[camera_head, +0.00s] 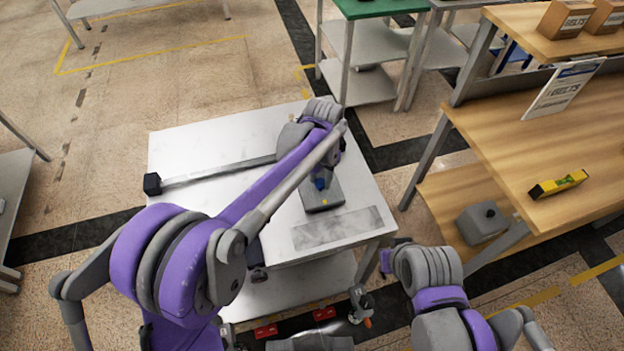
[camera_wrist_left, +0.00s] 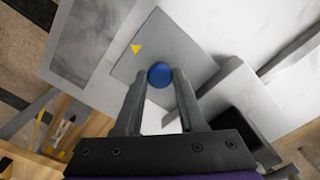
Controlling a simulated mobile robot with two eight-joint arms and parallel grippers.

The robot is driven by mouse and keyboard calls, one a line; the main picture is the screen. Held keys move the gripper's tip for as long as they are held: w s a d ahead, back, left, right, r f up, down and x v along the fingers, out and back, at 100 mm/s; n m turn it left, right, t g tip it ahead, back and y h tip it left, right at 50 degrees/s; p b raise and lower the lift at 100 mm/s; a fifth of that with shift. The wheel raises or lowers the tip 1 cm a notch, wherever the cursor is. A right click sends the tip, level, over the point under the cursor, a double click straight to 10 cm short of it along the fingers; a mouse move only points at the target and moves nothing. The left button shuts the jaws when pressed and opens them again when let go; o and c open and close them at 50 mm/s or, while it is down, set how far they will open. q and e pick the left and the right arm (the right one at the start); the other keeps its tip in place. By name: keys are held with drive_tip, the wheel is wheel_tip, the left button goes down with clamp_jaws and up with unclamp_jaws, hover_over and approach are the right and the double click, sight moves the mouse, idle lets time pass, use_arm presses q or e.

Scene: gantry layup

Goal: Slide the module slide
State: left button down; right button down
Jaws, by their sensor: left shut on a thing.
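The module slide is a grey block (camera_head: 324,200) with a blue knob (camera_head: 320,184), on the white table (camera_head: 215,150). In the left wrist view, the grey plate (camera_wrist_left: 178,45) carries a yellow triangle mark and the blue knob (camera_wrist_left: 159,74). My left gripper (camera_wrist_left: 158,82) is shut on the blue knob, one finger on each side. In the head view, my left forearm and wrist hide part of the block and the left gripper. A grey rail (camera_head: 220,174) with a black end block (camera_head: 152,184) runs left from behind my arm. My right gripper cannot be made out.
A darker grey patch (camera_head: 335,229) marks the tabletop in front of the block. A wooden bench (camera_head: 530,130) with a yellow level (camera_head: 558,184) stands at right. Red pieces (camera_head: 266,331) lie low near the front. The table's left part is mostly clear.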

use_arm(q)
drive_tip(key=shift+d, duration=0.2)
drive_tip(key=c, duration=0.5)
unclamp_jaws()
drive_tip(key=shift+d, duration=0.1)
drive_tip(key=shift+r, duration=0.25)
wheel_tip(320, 180, up, 10)
drive_tip(key=shift+r, duration=0.15)
